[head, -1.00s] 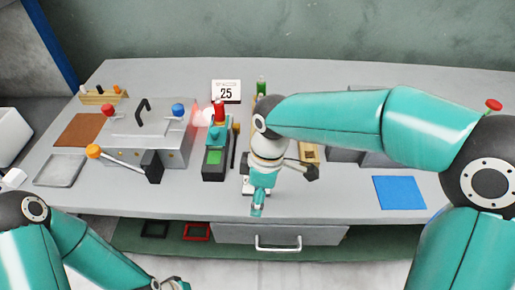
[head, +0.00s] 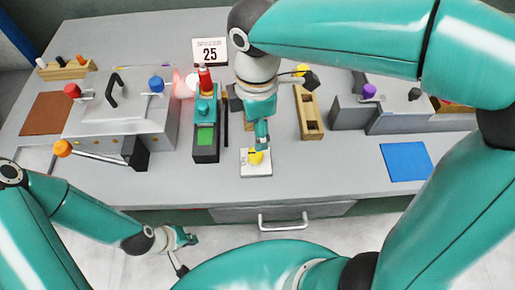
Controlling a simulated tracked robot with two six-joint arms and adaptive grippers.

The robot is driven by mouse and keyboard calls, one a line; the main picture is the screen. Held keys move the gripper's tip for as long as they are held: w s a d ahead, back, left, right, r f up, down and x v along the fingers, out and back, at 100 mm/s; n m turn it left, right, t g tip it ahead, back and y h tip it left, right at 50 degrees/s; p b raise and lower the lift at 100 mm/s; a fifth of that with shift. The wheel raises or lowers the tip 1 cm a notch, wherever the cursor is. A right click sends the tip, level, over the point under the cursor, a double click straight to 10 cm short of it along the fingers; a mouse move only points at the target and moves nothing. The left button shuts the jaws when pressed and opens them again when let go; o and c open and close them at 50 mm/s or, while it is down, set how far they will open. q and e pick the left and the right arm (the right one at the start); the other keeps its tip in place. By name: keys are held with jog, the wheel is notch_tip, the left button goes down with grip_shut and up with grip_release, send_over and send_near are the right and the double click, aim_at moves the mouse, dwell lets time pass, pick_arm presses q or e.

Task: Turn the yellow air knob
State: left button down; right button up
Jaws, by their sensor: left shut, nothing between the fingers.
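The yellow air knob (head: 256,158) sits on a small white plate (head: 256,171) near the front middle of the bench. My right gripper (head: 262,140) points down from the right arm at the knob's back edge and partly overlaps it in the picture. I cannot tell whether its fingers touch the knob or how far apart they are. My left gripper (head: 190,239) is shut and empty, low in front of the bench at the left, away from the knob.
A press (head: 118,108) with an orange-ended lever (head: 62,148) stands left. A teal device with a red top (head: 205,110) is left of the knob; a wooden holder (head: 309,112) is right of it. A blue mat (head: 406,161) lies right. A drawer handle (head: 283,224) is below.

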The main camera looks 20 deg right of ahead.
aim_at(256, 156)
notch_tip(256, 156, down, 10)
jog(key=shift+r, duration=0.1)
jog(key=shift+c, duration=0.2)
jog(key=shift+b, duration=0.3)
jog(key=c, duration=1.1)
